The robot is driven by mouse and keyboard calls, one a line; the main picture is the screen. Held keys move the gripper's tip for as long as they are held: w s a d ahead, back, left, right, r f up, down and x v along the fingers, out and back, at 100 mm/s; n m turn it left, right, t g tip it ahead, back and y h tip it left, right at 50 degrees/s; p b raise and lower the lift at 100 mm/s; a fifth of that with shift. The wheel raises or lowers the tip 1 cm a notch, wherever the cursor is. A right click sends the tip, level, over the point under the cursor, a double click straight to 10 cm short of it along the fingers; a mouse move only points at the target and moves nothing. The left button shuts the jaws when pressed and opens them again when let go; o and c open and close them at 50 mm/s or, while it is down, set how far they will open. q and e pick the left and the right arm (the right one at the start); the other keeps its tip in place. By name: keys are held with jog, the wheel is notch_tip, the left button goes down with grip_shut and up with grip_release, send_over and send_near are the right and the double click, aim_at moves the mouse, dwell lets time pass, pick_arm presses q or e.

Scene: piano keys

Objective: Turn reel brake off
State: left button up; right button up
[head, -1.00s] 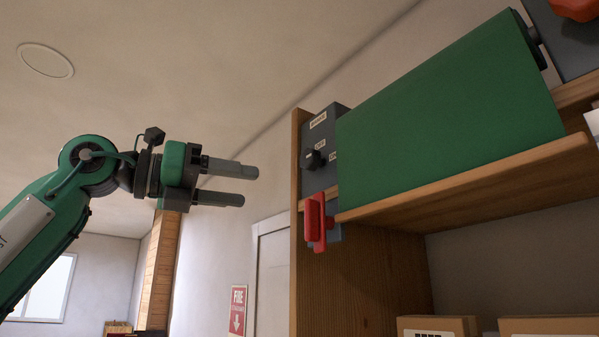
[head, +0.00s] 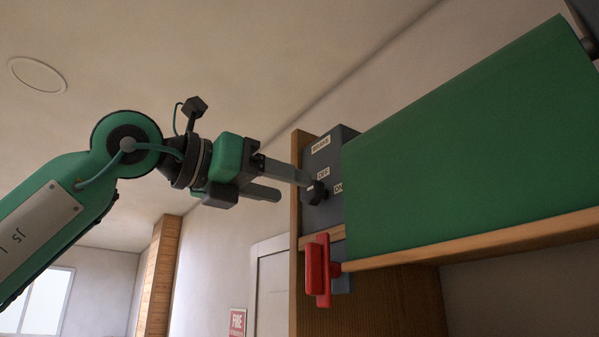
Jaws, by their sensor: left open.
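A dark grey brake box (head: 349,135) stands at the left end of the wooden shelf. It carries a BRAKE label (head: 321,144), an OFF label (head: 323,174) and a partly hidden ON label (head: 339,188). A small black knob (head: 317,193) sits on its face, below OFF and left of ON. The lower finger is farther left. My right gripper is not in view.
A large green panel (head: 470,145) stands right of the box on the shelf (head: 480,238). A red handle (head: 318,270) sticks out below the box. A wooden upright (head: 296,235) bounds the shelf's left side. Free air lies left of it, beneath my arm.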

aim_at(307, 192)
pick_arm(q)
jog(key=p+x, duration=0.1)
jog(key=x, duration=0.2)
jog(key=shift+d+r, duration=0.1)
jog(key=shift+r, duration=0.05)
jog(key=shift+w+d+p, duration=0.2)
jog(key=shift+d+p, duration=0.05)
jog(key=shift+p, duration=0.05)
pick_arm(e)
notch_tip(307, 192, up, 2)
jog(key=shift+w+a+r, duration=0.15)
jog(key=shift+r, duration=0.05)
pick_arm(q)
jog(key=c, duration=1)
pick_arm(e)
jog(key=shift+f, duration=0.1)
